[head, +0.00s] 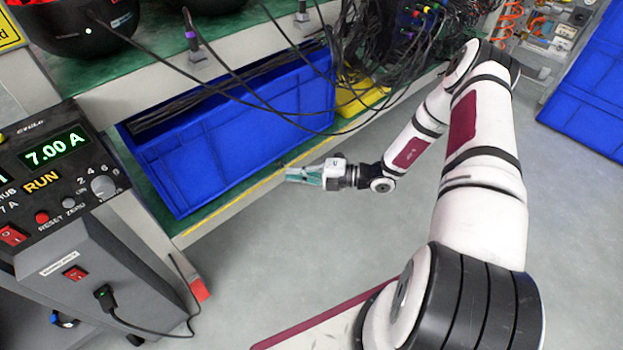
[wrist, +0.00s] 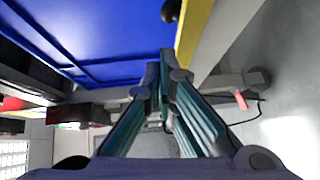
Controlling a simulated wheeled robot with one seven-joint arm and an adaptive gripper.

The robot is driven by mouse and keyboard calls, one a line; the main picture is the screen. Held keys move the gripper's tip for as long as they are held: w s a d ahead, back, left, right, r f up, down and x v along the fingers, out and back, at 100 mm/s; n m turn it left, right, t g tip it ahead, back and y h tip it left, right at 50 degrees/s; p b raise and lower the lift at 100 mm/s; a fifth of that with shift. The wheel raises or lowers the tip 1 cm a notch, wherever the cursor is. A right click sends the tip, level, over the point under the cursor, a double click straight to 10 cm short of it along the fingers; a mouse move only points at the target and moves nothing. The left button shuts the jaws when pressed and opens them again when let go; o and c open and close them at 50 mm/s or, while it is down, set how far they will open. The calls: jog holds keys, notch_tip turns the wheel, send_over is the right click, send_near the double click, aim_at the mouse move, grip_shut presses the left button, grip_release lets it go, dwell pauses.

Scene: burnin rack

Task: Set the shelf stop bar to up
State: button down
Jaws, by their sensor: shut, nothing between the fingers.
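The lower shelf's front edge (head: 225,208) carries a long yellow strip (head: 248,188). I cannot tell for sure which part is the stop bar; the strip lies low along the edge, in front of the blue bin (head: 230,145). In the wrist view a round black knob (wrist: 170,11) sits beside the yellow strip (wrist: 188,35), just beyond my fingertips. My gripper (head: 288,173), with teal fingers, is at the shelf's front edge. It is shut and empty, and its fingertips meet in the wrist view (wrist: 167,62). I cannot tell whether it touches the edge.
A power supply reading 7.00 A (head: 60,165) stands at the left on a grey cabinet. Black cables (head: 250,100) hang over the bin from the upper shelf. A yellow box (head: 357,98) sits right of the bin. The grey floor (head: 290,270) in front is clear.

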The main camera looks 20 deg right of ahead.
aim_at(284, 168)
jog(key=shift+w+a+f+b, duration=0.15)
jog(key=shift+w+b, duration=0.1)
jog(key=shift+w, duration=0.5)
jog(key=shift+w+a+f+b, duration=0.1)
jog(key=shift+w+b, duration=0.15)
jog(key=shift+w, duration=0.5)
jog(key=shift+w+a+r+m+g+h+p, duration=0.1)
jog(key=shift+w+r+m+g+h+p, duration=0.3)
jog(key=shift+p, duration=1)
jog(key=w+g+p, duration=0.1)
jog(key=p, duration=0.1)
jog(key=r+m+h+p, duration=0.1)
jog(key=p, duration=0.1)
jog(key=shift+w+a+r+g+h, duration=0.15)
jog(key=shift+w+a+g+h, duration=0.15)
jog(key=shift+w+a+g, duration=0.1)
jog(key=shift+w+a+m+p, duration=0.25)
jog(key=shift+w+p, duration=0.2)
jog(key=shift+w, duration=0.35)
jog(key=shift+d, duration=0.1)
